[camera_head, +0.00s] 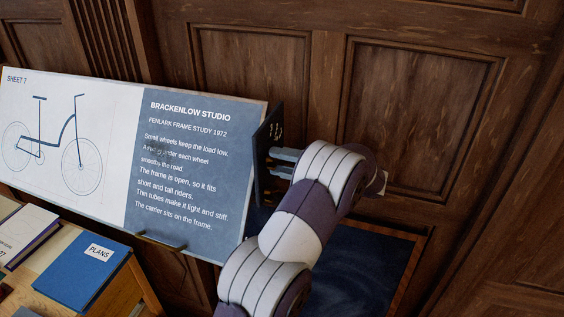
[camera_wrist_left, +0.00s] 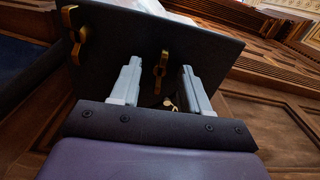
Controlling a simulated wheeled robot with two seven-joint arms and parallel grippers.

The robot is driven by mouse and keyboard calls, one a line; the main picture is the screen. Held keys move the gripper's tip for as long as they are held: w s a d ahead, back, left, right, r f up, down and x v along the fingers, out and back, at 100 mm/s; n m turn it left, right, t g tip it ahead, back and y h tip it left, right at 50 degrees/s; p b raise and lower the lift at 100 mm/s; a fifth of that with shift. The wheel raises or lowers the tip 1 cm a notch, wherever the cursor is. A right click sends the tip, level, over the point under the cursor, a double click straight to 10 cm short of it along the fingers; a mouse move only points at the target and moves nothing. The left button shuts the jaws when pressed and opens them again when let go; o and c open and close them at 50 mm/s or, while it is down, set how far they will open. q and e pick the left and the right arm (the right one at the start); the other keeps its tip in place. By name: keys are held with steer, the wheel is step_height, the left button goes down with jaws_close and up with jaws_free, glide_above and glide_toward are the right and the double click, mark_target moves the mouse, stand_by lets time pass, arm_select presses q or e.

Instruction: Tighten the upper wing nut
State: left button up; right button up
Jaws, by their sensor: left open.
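The drafting board (camera_head: 195,170) stands tilted, with a dark plate (camera_head: 265,180) at its right end; the plate also fills the upper part of the left wrist view (camera_wrist_left: 215,45). A brass wing nut (camera_wrist_left: 160,70) on the plate shows between my left gripper's two grey fingers, with a gap on each side. A second brass wing nut (camera_wrist_left: 75,35) sits further left on the plate. I cannot tell for certain which is the upper one. My left gripper (camera_head: 272,161) is open at the plate's face; its fingers also show in the wrist view (camera_wrist_left: 160,66). Whether the fingertips touch the plate is unclear.
A wooden desk (camera_head: 140,290) at the lower left carries a blue PLANS folder (camera_head: 85,270) and books (camera_head: 25,235). A dark handle (camera_head: 160,241) sits at the board's lower edge. Wood-panelled walls (camera_head: 420,100) close off the back.

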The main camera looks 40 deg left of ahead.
arm_select(q)
steer(key=b+v, duration=0.3)
steer(key=v, duration=0.9)
steer(key=shift+d, duration=0.35)
steer(key=shift+w, duration=0.1)
